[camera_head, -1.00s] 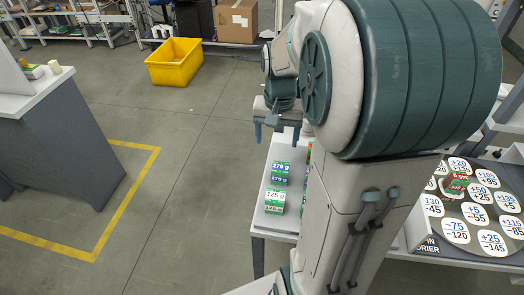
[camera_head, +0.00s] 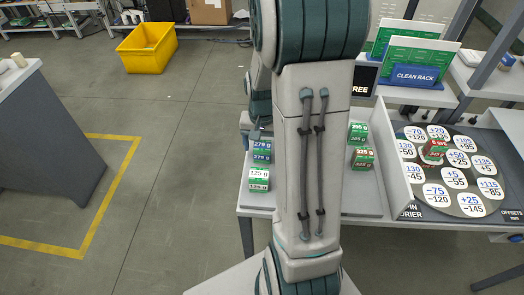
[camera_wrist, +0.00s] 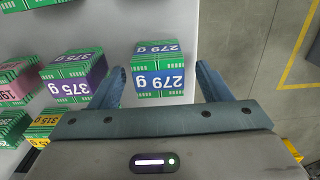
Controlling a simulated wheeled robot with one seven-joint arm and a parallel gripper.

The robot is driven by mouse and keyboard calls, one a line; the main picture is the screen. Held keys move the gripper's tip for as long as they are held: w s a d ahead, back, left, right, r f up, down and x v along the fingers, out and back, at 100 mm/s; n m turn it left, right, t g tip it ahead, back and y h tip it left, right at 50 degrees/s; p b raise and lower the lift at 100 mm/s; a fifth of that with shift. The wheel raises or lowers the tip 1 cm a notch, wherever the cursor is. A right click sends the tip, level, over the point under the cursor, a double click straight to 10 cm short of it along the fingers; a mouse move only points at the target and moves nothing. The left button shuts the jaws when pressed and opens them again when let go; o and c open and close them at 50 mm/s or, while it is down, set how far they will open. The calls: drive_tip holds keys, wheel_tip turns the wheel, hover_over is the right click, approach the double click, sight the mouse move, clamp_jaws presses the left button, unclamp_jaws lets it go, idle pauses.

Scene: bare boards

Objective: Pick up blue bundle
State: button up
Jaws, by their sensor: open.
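The blue bundle (camera_wrist: 158,82), a green-and-white block with a blue "279 g" label, sits on the grey tabletop in the wrist view. It also shows in the head view (camera_head: 261,153), left of my arm. My gripper (camera_wrist: 161,70) is open and empty, with one finger on each side of the bundle as seen from the wrist. Gaps show between the bundle and both fingers. I cannot tell how far above it the fingertips are. In the head view my arm hides most of the gripper.
A purple-labelled "375 g" bundle (camera_wrist: 74,76) stands just left of the left finger, with pink (camera_wrist: 15,84) and yellow (camera_wrist: 41,128) ones beyond. A round numbered board (camera_head: 452,201) lies at the right.

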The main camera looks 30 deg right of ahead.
drive_tip(key=shift+d+f, duration=0.1)
drive_tip(key=shift+f, duration=1.2)
drive_tip(key=c, duration=1.2)
drive_tip(key=shift+c, duration=0.2)
drive_tip(key=shift+r, duration=0.15)
